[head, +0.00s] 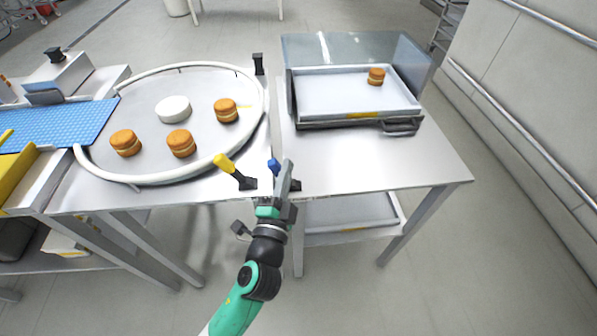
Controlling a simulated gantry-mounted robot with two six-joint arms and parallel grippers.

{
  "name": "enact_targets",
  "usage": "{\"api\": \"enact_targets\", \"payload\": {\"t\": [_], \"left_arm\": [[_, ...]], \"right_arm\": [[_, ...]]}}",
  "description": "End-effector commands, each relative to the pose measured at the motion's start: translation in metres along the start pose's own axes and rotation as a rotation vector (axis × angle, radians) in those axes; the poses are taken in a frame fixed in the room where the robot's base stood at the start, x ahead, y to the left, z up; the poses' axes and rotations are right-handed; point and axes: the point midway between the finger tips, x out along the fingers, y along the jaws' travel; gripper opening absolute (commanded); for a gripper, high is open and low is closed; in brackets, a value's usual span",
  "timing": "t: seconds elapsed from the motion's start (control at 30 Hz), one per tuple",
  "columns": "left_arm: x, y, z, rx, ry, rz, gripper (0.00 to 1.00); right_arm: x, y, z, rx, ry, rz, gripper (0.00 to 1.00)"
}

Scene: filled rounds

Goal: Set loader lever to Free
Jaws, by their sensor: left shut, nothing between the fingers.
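Two small levers stand at the front edge where the two tables meet. One has a yellow handle (224,163) and leans up to the left from a black base. The other has a blue handle (273,165) and its base is partly hidden by my gripper. No label is readable, so I cannot tell which is the loader lever or where Free lies. My left gripper (285,175) is shut and empty, just right of the blue handle; I cannot tell whether they touch. My right gripper is out of view.
A round table with a white rail (160,180) holds several filled rounds and a white disc (173,109). A blue mat (60,124) lies at left. A tray (340,92) with one round (376,76) sits on the right table (400,160), whose front is clear.

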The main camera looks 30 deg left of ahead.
Motion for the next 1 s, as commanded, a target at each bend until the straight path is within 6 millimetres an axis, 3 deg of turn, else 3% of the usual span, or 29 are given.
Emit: {"api": "enact_targets", "payload": {"t": [0.13,0.3,0.53,0.7,1.0], "left_arm": [[0.005,-0.004,-0.020,-0.001,0.000,-0.003,0.00],[-0.042,-0.004,-0.018,0.002,0.001,0.001,0.00],[-0.083,-0.004,-0.018,0.001,0.000,0.000,0.00],[-0.093,-0.005,-0.017,0.000,-0.001,-0.003,0.00],[-0.094,-0.005,-0.017,-0.001,-0.002,-0.004,0.00]], "right_arm": [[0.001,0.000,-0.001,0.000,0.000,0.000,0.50],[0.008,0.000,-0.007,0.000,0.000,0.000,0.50],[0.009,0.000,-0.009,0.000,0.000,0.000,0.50],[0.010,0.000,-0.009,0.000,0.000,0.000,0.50],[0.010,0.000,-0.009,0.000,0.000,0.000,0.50]]}}
